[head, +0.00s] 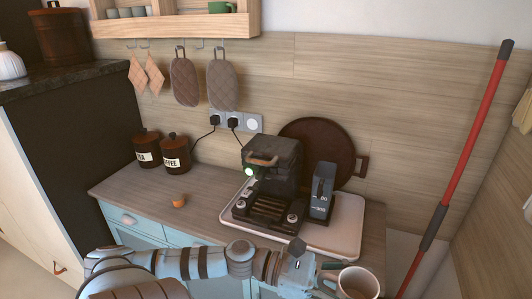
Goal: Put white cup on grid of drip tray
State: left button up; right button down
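The white cup (359,283) is at the bottom right of the head view, in front of the counter edge. It looks upright, with a brownish inside, and the frame's lower edge cuts it off. My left gripper (329,274) reaches across from the left and appears shut on the cup's handle side; the finger contact is small and partly hidden. The drip tray (268,207) with its dark slatted grid lies at the front of the black coffee machine (271,165). The grid looks bare. The cup is apart from it, nearer me and to the right. My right gripper is not in view.
A grey-blue box (322,190) stands right of the drip tray. Both stand on a white tray (340,232). A round brown tray (318,137) leans behind. A red pole (468,140) stands right.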

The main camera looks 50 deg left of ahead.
aim_at(264, 208)
jog(key=u, duration=0.65)
jog(key=i, duration=0.6)
jog(key=u, duration=0.7)
jog(key=i, duration=0.5)
